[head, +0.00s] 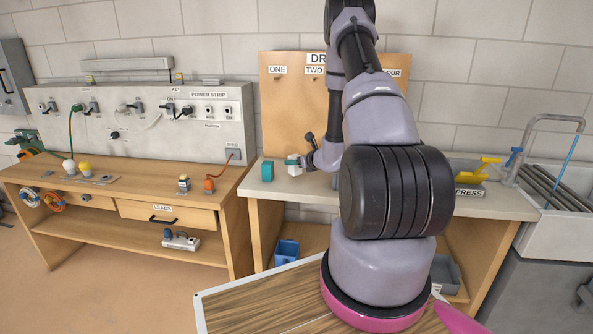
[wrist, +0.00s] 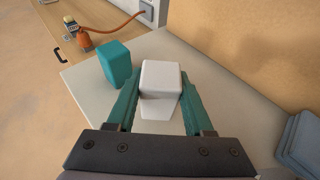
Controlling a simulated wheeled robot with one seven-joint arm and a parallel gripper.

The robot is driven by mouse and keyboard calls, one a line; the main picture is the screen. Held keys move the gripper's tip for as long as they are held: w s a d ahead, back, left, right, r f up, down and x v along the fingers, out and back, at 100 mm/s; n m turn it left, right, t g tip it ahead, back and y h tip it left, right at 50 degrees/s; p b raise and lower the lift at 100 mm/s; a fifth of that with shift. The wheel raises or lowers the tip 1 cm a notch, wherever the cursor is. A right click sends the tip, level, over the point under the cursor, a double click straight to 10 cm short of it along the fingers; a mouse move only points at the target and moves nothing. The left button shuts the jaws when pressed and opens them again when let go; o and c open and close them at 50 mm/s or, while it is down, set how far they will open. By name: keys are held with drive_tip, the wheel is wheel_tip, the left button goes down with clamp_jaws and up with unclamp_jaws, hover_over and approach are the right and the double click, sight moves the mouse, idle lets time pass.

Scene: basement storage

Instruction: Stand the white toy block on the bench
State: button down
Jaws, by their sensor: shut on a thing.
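The white toy block (head: 294,170) is at the left end of the right-hand bench (head: 460,206) in the head view. In the wrist view the white block (wrist: 161,76) sits between the two teal fingers of my gripper (wrist: 153,104), which is shut on it. It looks upright. Whether its base touches the bench top or is slightly above it, I cannot tell. In the head view my gripper (head: 292,161) reaches it from the right.
A teal block (head: 267,171) stands left of the white block, near the bench's left edge; it also shows in the wrist view (wrist: 115,64). A brown board (head: 290,105) rises behind. A yellow press (head: 480,170) is at the right. Blue-grey items (wrist: 300,143) lie at the wrist view's right.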

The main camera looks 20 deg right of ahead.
sight(295, 168)
drive_tip(key=shift+f, duration=1.65)
drive_tip(key=shift+f, duration=0.15)
drive_tip(key=shift+c, duration=1.4)
unclamp_jaws()
